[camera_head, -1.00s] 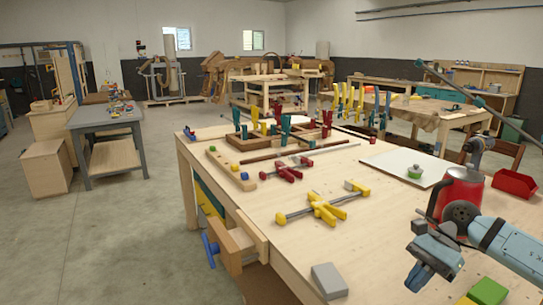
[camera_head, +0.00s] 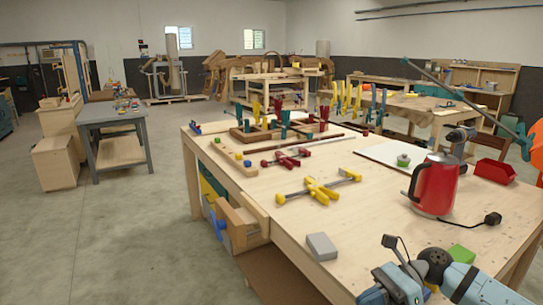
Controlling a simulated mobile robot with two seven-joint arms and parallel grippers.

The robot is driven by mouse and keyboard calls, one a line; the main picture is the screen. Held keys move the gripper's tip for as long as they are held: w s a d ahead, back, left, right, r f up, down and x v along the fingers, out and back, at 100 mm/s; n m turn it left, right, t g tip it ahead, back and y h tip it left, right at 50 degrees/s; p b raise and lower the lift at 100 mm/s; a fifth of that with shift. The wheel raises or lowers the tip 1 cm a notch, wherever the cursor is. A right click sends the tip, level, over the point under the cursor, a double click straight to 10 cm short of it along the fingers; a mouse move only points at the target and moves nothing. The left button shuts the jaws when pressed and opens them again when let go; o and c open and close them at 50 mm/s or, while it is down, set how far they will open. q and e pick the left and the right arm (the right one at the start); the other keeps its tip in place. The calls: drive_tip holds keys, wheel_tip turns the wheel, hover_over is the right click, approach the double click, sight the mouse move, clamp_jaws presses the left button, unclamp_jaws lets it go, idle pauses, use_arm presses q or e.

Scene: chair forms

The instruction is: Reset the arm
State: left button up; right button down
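My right gripper (camera_head: 392,286) is at the lower right of the head view, low by the near edge of the wooden workbench (camera_head: 300,215). It is partly cut off by the bottom of the picture, and I cannot tell whether its jaws are open or shut. No object shows in it. The blue-grey wrist of my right arm (camera_head: 470,285) comes in from the right. My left gripper is not in view.
A red kettle (camera_head: 436,185), a grey block (camera_head: 320,246) and a green block (camera_head: 460,252) stand on the bench near the gripper. Yellow clamps (camera_head: 322,190) lie farther left. A red bin (camera_head: 495,172) is at right. Open floor (camera_head: 130,235) lies left.

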drive_tip(key=s+a+m+t+y, duration=0.3)
drive_tip(key=a+m+t+y, duration=0.35)
drive_tip(key=m, duration=0.45)
drive_tip(key=s+d+f+n+t+h, duration=0.25)
drive_tip(key=s+f+n+h, duration=0.3)
drive_tip(key=f+n, duration=0.35)
drive_tip(key=s+d+f+n+t+h, duration=0.1)
drive_tip(key=s+f+n+t+h, duration=0.35)
drive_tip(key=n, duration=0.75)
drive_tip(key=s+d+f+n+t+h, duration=0.2)
drive_tip(key=s+f+n+h, duration=0.4)
drive_tip(key=f+n, duration=0.45)
use_arm(q)
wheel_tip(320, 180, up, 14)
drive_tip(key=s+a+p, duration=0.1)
drive_tip(key=p, duration=1.7)
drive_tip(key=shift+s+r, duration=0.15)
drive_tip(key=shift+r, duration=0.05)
use_arm(e)
wheel_tip(320, 180, up, 13)
drive_tip(key=s+d+h, duration=0.1)
drive_tip(key=shift+s+d+g, duration=0.2)
drive_tip(key=shift+d+g, duration=0.15)
